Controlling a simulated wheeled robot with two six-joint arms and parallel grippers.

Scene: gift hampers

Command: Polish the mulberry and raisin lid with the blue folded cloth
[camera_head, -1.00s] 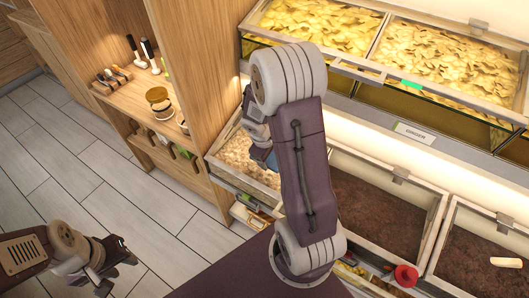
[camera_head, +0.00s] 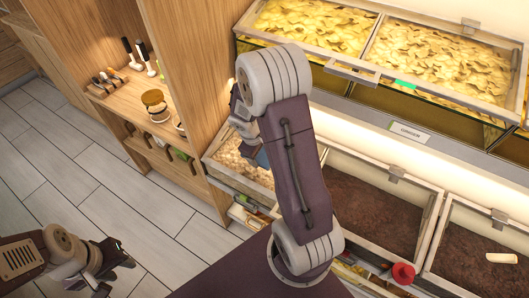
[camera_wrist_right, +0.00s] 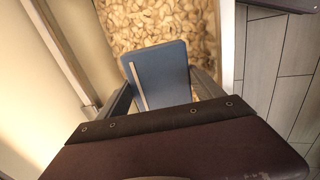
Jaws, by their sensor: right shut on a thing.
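The blue folded cloth (camera_wrist_right: 160,72) is between the fingers of my right gripper (camera_wrist_right: 165,90) in the right wrist view. The gripper is shut on it, above a bin of pale, nut-like pieces (camera_wrist_right: 165,28). In the head view a bit of the blue cloth (camera_head: 261,158) shows behind my right arm, over the same pale bin (camera_head: 232,157). Whether it touches a lid is hidden. I read no mulberry and raisin label; two bins hold dark brown contents, a middle one (camera_head: 375,215) and a right one (camera_head: 480,240). My left gripper (camera_head: 118,274) is open and empty, low at the left.
Bins of yellow chips (camera_head: 435,55) stand on the upper shelf, above a small white label (camera_head: 409,132). A wooden cabinet (camera_head: 190,60) with tools and jars is at the left. A red-topped item (camera_head: 403,272) is below the middle bin. The tiled floor (camera_head: 110,200) is clear.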

